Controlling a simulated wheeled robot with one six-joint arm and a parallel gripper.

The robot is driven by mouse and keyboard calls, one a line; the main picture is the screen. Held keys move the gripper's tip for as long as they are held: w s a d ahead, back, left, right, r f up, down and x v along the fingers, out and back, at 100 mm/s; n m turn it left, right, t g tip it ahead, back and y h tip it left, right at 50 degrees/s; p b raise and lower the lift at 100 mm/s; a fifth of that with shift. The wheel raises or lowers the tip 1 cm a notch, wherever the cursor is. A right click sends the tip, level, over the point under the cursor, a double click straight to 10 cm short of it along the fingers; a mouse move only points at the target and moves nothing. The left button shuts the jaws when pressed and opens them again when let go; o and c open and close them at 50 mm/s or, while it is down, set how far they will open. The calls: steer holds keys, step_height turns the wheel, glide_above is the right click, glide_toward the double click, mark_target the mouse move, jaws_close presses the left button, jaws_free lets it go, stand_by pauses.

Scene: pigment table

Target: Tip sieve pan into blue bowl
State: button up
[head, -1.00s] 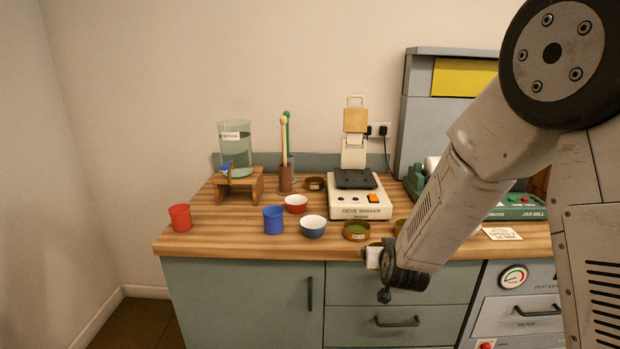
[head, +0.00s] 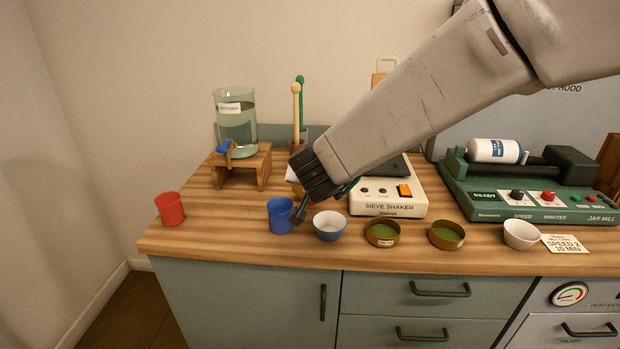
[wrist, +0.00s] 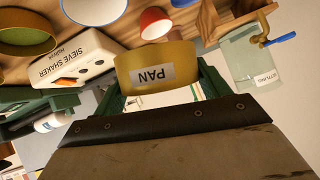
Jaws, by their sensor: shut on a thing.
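My gripper (wrist: 162,84) is shut on the brass-coloured sieve pan (wrist: 156,58), its green fingers on either side of it. The pan's PAN label is upside down in the wrist view, as is the sieve shaker's lettering, so the pan looks roughly upright. Its contents are hidden. In the head view my arm's end is above and behind the blue cup, and the pan is mostly hidden. The blue bowl (head: 330,227), blue outside and white inside, stands on the counter right of the blue cup. It also shows in the wrist view (wrist: 93,12), apart from the pan.
The blue cup (head: 280,217) stands left of the bowl; a red cup (head: 170,209) is further left. Two brass sieves (head: 382,233) with green inside and a white bowl (head: 521,235) line the front right. The sieve shaker (head: 388,200) and water jar (head: 236,125) stand behind.

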steer(key=shift+w+d+r+m+g+y, duration=0.2)
steer(key=shift+w+d+m+g+y, duration=0.1)
steer(key=shift+d+m+g+y, duration=0.5)
steer(key=shift+m+g+y, duration=0.3)
steer(key=shift+m+y, duration=0.3)
steer(key=shift+y, duration=0.2)
steer(key=m+y, duration=0.1)
steer(key=d+f+m+g+y, duration=0.1)
steer(key=y, duration=0.1)
steer(key=shift+w+d+f, duration=0.1)
steer(key=shift+w+f, duration=0.2)
steer(key=shift+w, duration=0.05)
steer(key=shift+w+d+f+m+g+y, duration=0.15)
steer(key=shift+d+f+m+g+y, duration=0.15)
steer(key=shift+f+m+g+y, duration=0.35)
steer(key=shift+w+d+f+m+y, duration=0.15)
steer(key=shift+d+f+m+y, duration=0.15)
steer(key=shift+f+m+y, duration=0.5)
steer(key=shift+w+d+f+m+y, duration=0.2)
steer(key=shift+d+f+m+y, duration=0.25)
steer(key=shift+y, duration=0.5)
steer(key=shift+w+d+f+m+y, duration=0.15)
steer(key=shift+d+f+m+y, duration=0.05)
steer(key=shift+f+m+y, duration=0.6)
steer(key=shift+r, duration=0.15)
